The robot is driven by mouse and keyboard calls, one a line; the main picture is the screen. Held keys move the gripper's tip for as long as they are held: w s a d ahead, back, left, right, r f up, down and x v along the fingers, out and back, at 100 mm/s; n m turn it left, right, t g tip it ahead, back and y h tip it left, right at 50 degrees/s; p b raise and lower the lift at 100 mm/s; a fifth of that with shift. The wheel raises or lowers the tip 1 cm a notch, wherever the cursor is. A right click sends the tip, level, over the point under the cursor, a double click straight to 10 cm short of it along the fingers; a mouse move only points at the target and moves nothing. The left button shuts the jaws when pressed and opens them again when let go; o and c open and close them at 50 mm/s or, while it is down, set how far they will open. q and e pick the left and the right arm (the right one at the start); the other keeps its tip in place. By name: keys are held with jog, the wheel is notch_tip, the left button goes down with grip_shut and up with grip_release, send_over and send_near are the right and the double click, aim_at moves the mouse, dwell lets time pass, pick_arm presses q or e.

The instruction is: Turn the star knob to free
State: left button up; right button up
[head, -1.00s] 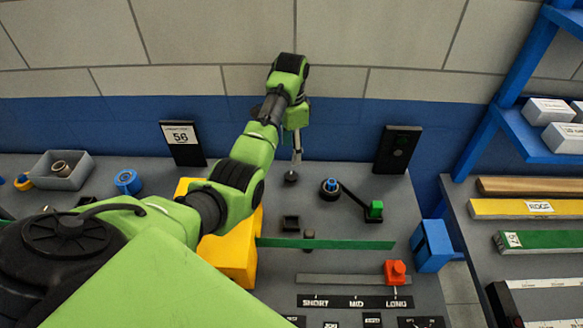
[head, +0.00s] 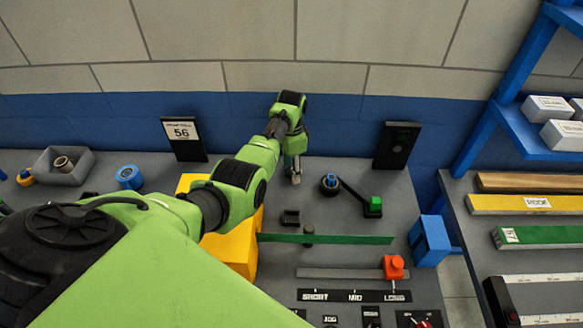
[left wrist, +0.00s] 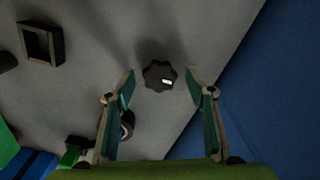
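The star knob (left wrist: 160,75) is a dark, lobed knob with a small white mark on top, on the grey panel. In the left wrist view it lies between and just beyond the fingertips of my left gripper (left wrist: 161,82), which is open with a finger on each side. No contact with the knob shows. In the head view my left gripper (head: 293,175) points down at the back of the panel (head: 335,225) and hides the knob. My right gripper is in neither view.
A blue-topped post with a black arm (head: 345,190) and green block (head: 373,203) stands right of my gripper. A square black socket (head: 290,217), a green bar (head: 330,240) and a red slider (head: 393,267) are nearer. The blue wall (head: 240,115) is close behind.

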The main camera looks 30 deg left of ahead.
pick_arm(q)
jog(key=c, duration=0.9)
jog(key=shift+o, duration=0.2)
jog(key=shift+n, duration=0.4)
jog(key=shift+r+n+p, duration=0.1)
jog(key=shift+n+p, duration=0.45)
jog(key=shift+n, duration=0.45)
jog(key=n+p, duration=0.1)
jog(key=n, duration=0.2)
jog(key=shift+n, duration=0.3)
jog(key=n+p, duration=0.1)
jog(key=n, duration=1)
jog(key=shift+n, duration=0.4)
